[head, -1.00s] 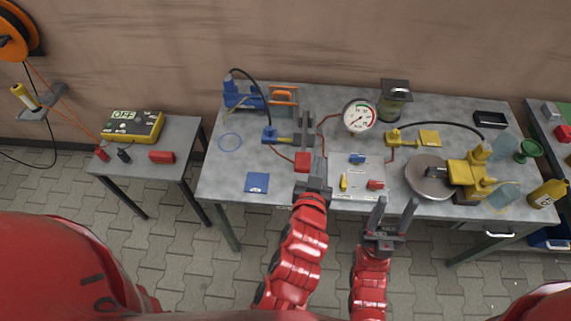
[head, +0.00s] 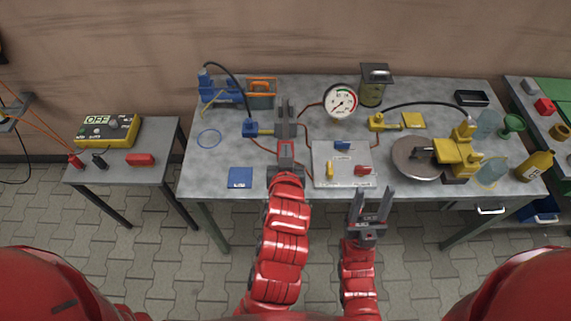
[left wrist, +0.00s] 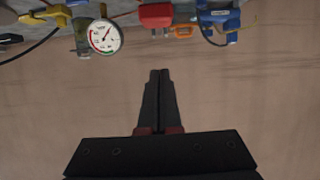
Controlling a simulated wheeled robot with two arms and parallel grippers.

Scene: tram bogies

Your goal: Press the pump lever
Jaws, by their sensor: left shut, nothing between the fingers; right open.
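A blue pump (head: 220,88) with a black hose stands at the back left of the bench; it also shows near the top of the left wrist view (left wrist: 220,18). A yellow pump (head: 458,157) with a black hose stands at the right. I cannot make out a separate lever on either. My right gripper (head: 372,203) is open and empty at the front edge.
A round gauge (head: 340,101) and a lantern-like canister (head: 373,86) stand at the back. A pale panel (head: 342,165) with small coloured parts lies at front middle, beside a grey disc (head: 416,158). Bare bench surrounds a blue pad (head: 240,177).

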